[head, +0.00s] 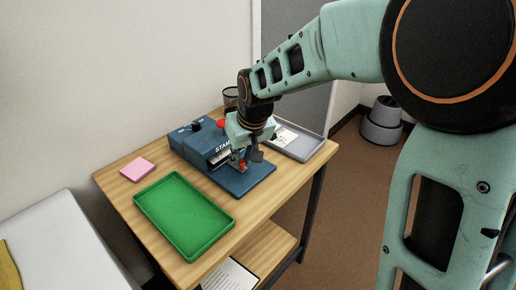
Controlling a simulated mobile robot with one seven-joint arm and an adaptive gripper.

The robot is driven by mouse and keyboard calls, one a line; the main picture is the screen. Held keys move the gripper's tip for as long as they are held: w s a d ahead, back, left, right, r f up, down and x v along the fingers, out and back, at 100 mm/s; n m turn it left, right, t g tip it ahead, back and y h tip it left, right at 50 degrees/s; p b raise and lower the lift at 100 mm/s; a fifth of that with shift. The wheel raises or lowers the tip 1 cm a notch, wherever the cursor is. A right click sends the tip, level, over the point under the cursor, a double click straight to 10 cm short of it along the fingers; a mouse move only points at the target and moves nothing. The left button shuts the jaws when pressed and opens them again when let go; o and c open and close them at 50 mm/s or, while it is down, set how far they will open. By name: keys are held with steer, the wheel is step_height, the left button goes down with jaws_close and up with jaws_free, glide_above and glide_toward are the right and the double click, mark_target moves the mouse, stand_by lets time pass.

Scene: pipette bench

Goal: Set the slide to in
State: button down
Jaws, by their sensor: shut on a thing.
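A blue machine (198,143) lettered "STAM…" stands at the middle of the wooden table, with a dark knob (196,125) and a red button (221,123) on top. Its flat blue base (255,182) reaches toward the front right. My gripper (244,163) points down over this base at the machine's front. It is shut on a small red part (242,167), seemingly the slide's handle. The fingers hide most of that part and the slide, so I cannot tell how far in or out it is.
An empty green tray (184,218) and a pink pad (137,169) are at the left of the table. A grey tray (298,150) with a paper lies behind my gripper. A dark mesh cup (231,97) stands at the back.

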steer(key=shift+w+a+r, duration=0.1)
steer(key=shift+w+a, duration=0.1)
steer(key=shift+a, duration=0.05)
steer(key=c, duration=1.8)
jaws_free()
steer(key=shift+a, duration=0.1)
steer(key=v, duration=1.2)
steer(key=shift+w, duration=0.1)
